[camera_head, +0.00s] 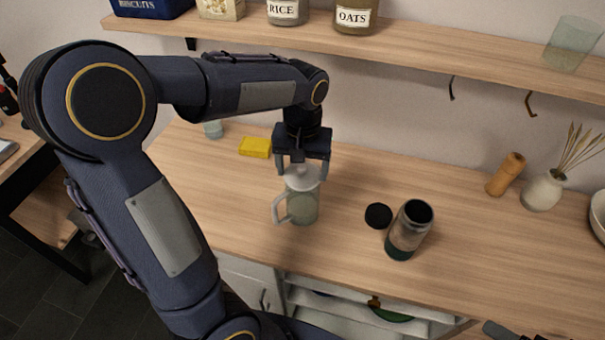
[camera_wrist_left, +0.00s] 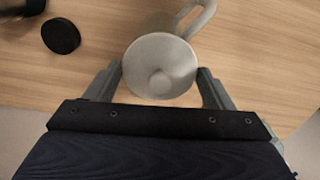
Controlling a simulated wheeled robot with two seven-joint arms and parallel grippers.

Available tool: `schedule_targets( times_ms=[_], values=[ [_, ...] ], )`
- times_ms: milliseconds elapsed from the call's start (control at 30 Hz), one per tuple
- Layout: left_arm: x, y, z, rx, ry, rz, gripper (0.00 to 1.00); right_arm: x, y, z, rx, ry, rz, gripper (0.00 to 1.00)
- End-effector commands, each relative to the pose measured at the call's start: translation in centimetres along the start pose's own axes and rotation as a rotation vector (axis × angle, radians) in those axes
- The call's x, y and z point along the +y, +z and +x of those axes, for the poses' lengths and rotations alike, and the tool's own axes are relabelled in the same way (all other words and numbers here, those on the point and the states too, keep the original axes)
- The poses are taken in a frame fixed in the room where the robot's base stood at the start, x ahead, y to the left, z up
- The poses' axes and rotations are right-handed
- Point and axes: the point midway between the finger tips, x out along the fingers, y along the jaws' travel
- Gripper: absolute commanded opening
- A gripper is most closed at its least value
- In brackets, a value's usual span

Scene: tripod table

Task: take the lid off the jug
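The jug (camera_head: 303,208) is pale, greenish and see-through, with a handle on its left side, and stands upright on the wooden counter. Its white round lid (camera_head: 302,180) sits on top; the lid and its central knob also show in the left wrist view (camera_wrist_left: 160,66). My left gripper (camera_head: 303,172) points down over the jug, with one finger on each side of the lid. In the left wrist view the fingers (camera_wrist_left: 162,70) are apart, with slim gaps to the lid's rim, so it looks open. My right gripper does not show.
A dark open canister (camera_head: 408,230) stands right of the jug, with a black round cap (camera_head: 378,215) between them. A yellow sponge (camera_head: 255,147) lies behind to the left. A shelf (camera_head: 420,50) with jars runs above. A wooden mill (camera_head: 506,174) and vase (camera_head: 542,190) stand at right.

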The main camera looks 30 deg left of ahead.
Motion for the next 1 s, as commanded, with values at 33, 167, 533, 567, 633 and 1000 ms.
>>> schedule_targets(
  times_ms=[33,167,533,567,633,1000],
  values=[
    [0.0,0.0,0.0,0.000,0.000,0.000,0.59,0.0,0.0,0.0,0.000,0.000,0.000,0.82],
    [0.0,0.0,0.0,0.001,0.000,0.000,0.53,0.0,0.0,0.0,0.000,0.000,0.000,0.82],
    [0.0,-0.1,-0.9,0.004,0.002,0.000,0.53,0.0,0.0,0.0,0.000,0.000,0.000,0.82],
    [0.0,-0.1,-1.1,0.003,0.002,0.000,0.53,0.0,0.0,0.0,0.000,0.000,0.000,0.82],
    [0.1,-0.1,-2.0,0.005,0.003,0.000,0.53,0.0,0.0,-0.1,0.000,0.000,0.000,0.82],
    [-0.5,5.4,-9.6,0.008,0.005,0.003,0.53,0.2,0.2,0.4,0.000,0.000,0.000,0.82]
  ],
)
